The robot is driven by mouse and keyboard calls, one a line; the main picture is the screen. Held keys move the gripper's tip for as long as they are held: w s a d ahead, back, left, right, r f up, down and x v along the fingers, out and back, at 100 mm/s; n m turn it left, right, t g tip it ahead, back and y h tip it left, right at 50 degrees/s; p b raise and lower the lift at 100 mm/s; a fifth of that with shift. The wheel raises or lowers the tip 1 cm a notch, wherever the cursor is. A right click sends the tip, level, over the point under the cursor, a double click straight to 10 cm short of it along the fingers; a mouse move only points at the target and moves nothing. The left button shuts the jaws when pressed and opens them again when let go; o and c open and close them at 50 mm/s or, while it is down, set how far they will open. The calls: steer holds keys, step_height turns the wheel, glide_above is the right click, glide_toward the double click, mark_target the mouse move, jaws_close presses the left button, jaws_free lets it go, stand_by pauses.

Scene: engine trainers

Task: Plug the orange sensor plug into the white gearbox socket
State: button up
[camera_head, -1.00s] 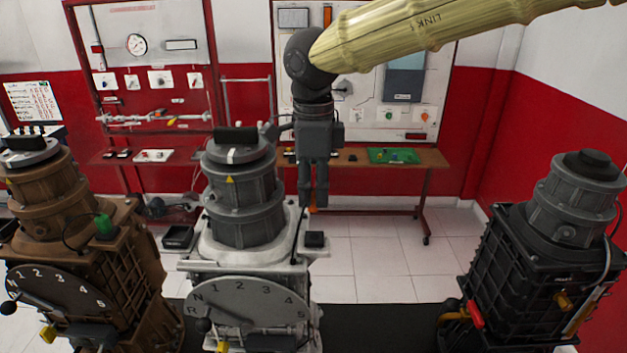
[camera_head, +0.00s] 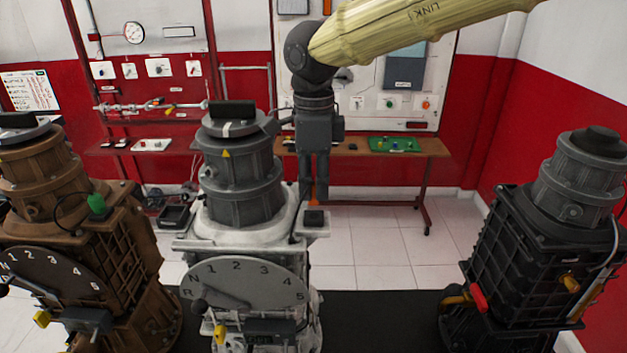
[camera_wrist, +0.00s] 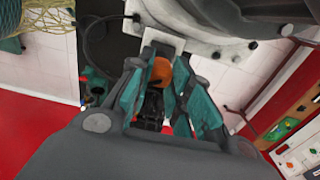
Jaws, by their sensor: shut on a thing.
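The orange sensor plug (camera_head: 312,192) shows as a thin orange strip between my fingers in the head view. In the wrist view the orange plug (camera_wrist: 162,70) sits between the teal finger pads, with a black part nearer the camera. My gripper (camera_head: 313,198) points down and is shut on the plug. The white gearbox (camera_head: 205,235) stands in the centre with a dial and a grey upper housing. A small black block (camera_head: 314,218), apparently its socket, sits on a ledge at its right, just below my fingertips. Whether plug and block touch cannot be told.
A brown gearbox (camera_head: 118,235) stands at the left and a black gearbox (camera_head: 525,245) at the right. The grey housing (camera_head: 240,175) rises close left of my gripper. A dark cable (camera_head: 298,222) runs beside the block.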

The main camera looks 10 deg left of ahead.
mark_target(314, 183)
steer(key=shift+f+b, duration=0.7)
steer(key=shift+f, duration=0.3)
steer(key=shift+p, duration=1.6)
stand_by(1.4)
steer(key=shift+f, duration=0.6)
stand_by(0.7)
steer(key=o, duration=1)
steer(key=shift+c, duration=0.2)
step_height(314, 183, up, 12)
